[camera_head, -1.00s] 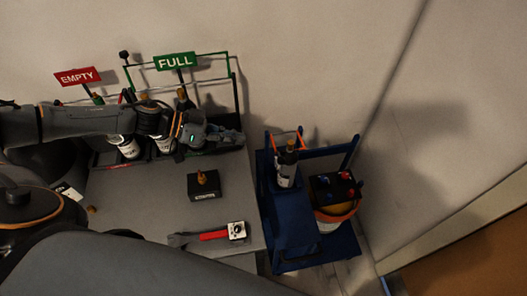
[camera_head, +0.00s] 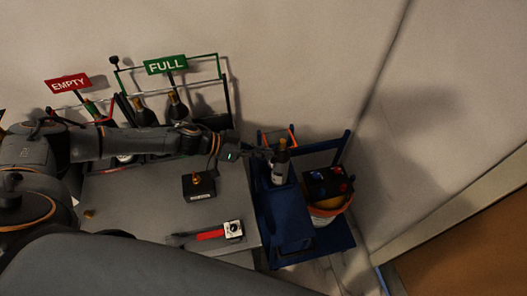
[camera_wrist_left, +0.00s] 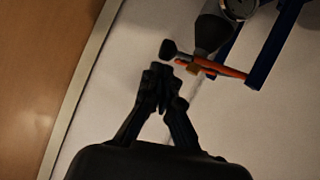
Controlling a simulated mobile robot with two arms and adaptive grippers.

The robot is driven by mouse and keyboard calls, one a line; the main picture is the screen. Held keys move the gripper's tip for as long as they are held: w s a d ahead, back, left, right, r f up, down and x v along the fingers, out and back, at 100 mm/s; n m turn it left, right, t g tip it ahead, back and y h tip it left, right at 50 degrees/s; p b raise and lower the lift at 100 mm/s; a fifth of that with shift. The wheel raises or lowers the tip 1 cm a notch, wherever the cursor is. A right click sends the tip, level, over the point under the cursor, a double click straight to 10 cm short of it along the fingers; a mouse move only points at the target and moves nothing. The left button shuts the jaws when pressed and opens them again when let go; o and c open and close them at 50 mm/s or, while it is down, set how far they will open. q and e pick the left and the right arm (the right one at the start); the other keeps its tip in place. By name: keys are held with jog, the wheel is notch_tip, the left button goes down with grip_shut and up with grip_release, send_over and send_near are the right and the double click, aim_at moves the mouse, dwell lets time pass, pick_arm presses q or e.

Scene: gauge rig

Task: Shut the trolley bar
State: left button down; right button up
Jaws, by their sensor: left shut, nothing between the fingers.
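The blue trolley (camera_head: 290,225) stands at the right of the grey table. My left gripper (camera_head: 264,153) is shut and empty, just left of the bottle. In the wrist view its fingertips (camera_wrist_left: 161,73) are close below the knob; I cannot tell whether they touch it. My right gripper is not in view.
The racks with the EMPTY sign (camera_head: 67,83) and the FULL sign (camera_head: 165,65) hold bottles behind my left arm. A black block with a brass fitting (camera_head: 199,186) and a red-handled tool (camera_head: 211,235) lie on the table. A dark box (camera_head: 327,184) sits on an orange-rimmed bucket on the trolley.

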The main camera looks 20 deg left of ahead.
pick_arm(q)
jog(key=shift+d+f, duration=0.1)
jog(key=shift+f, duration=0.1)
jog(key=shift+s+d+f+m+y, duration=0.15)
jog(key=shift+s+f+m, duration=0.1)
jog(key=shift+f, duration=0.4)
jog(key=shift+s+d+f+m+y, duration=0.15)
jog(key=shift+s+f, duration=0.05)
jog(key=shift+f, duration=0.45)
jog(key=d+r+p+v, duration=0.1)
jog(key=r+p+v, duration=0.1)
jog(key=v, duration=1)
jog(key=shift+s+r, duration=0.3)
jog(key=shift+a, duration=0.1)
